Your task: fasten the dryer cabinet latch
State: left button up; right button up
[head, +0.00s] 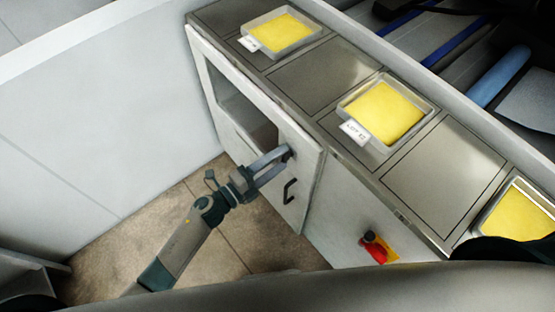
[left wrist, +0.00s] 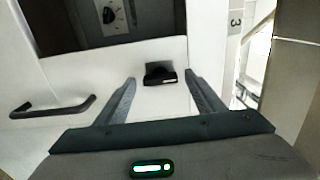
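The dryer cabinet door (head: 303,148) is white with a dark window and stands in the middle of the head view. It appears slightly ajar; I cannot tell for sure. A black latch knob (left wrist: 160,74) is on the door's face in the left wrist view. My left gripper (head: 284,157) is at the door's upper right corner, and its fingers (left wrist: 158,88) are open on either side of the latch, apart from it. In the head view the fingers mostly hide the latch. A black bar handle (head: 290,191) is below the gripper. My right gripper is not in view.
A red and yellow switch (head: 377,246) is on the front panel to the right. Tiled floor (head: 180,205) in front is clear.

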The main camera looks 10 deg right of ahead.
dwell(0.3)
pick_arm(q)
jog(key=b+v, duration=0.4)
jog(key=v, duration=1.3)
jog(key=shift+a+b, duration=0.2)
jog(key=shift+b, duration=0.2)
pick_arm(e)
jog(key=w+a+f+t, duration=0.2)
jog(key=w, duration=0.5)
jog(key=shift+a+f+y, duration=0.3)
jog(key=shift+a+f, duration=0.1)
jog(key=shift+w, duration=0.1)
